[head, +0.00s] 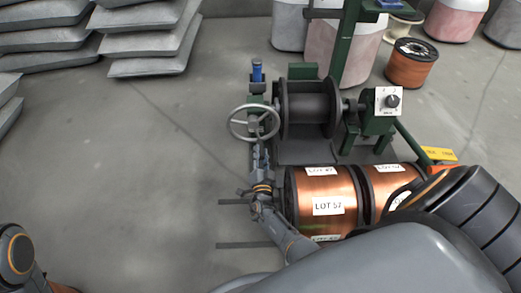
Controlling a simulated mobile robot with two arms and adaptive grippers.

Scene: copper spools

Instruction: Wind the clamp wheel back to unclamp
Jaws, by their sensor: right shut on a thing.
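The clamp wheel (233,128), a grey metal handwheel with spokes, is on the left side of the green winding machine (305,71). My right gripper (261,139) reaches up from below to the lower right part of the wheel and is shut on it. The exact contact of the fingertips is too small to make out. A dark empty reel (308,108) sits in the machine, right of the wheel. Of my left arm only a part shows at the bottom left corner; its gripper is out of view.
Copper spools labelled LOT 57 (322,190) lie just right of my right wrist. A control box with a dial (387,101) stands right of the reel. Grey stacked slabs (150,42) are at the upper left. Bins (357,50) stand behind. The floor on the left is clear.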

